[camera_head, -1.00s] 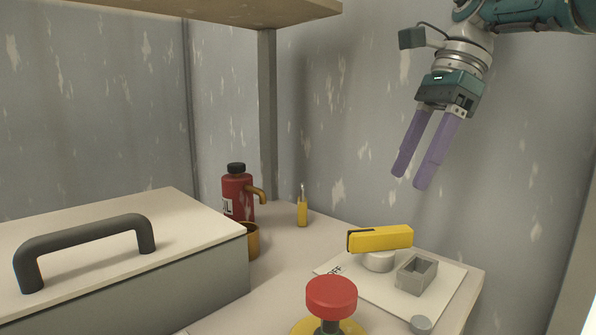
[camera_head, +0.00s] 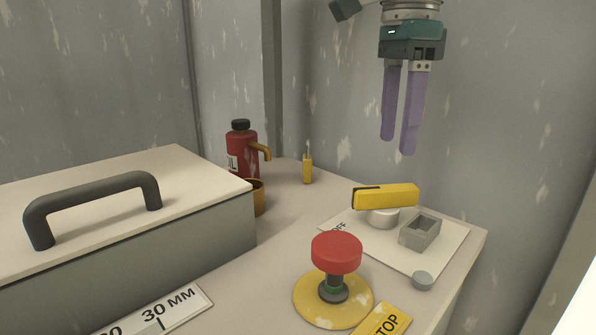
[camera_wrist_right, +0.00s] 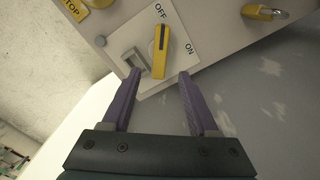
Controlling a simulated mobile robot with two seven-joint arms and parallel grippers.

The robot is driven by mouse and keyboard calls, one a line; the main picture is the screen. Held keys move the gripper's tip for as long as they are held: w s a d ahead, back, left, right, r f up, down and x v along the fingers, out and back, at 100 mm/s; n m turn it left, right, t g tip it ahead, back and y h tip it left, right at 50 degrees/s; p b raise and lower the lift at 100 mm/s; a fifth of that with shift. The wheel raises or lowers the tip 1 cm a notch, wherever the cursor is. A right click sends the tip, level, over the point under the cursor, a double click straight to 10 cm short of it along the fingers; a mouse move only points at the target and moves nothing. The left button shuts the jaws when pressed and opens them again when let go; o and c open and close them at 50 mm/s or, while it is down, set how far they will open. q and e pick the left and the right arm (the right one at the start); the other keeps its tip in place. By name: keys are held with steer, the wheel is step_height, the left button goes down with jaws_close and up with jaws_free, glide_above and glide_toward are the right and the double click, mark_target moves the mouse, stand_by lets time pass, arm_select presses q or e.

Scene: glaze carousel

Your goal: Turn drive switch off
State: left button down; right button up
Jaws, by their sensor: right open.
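The drive switch is a yellow lever handle (camera_head: 386,196) on a round grey hub (camera_head: 383,217), mounted on a white plate (camera_head: 345,238) marked OFF. In the right wrist view the yellow handle (camera_wrist_right: 160,52) lies between the OFF and ON labels on the plate (camera_wrist_right: 182,30). Its dark-marked end is nearer OFF. My right gripper (camera_head: 398,148) has purple fingers, points down above the handle and is apart from it. In the right wrist view my right gripper (camera_wrist_right: 158,75) is open and empty, with the handle beyond the gap between its fingertips. My left gripper is not in view.
A grey hollow block (camera_head: 420,232) stands beside the switch hub. A red stop button (camera_head: 336,252) on a yellow base stands in front. A red oil can (camera_head: 243,152), a small yellow padlock (camera_head: 308,171) and a box with a black handle (camera_head: 95,200) are farther left.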

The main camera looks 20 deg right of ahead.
mark_target(390, 187)
step_height(390, 187, down, 8)
steer(key=shift+r+b, duration=0.25)
steer(key=shift+b, duration=0.4)
jaws_close()
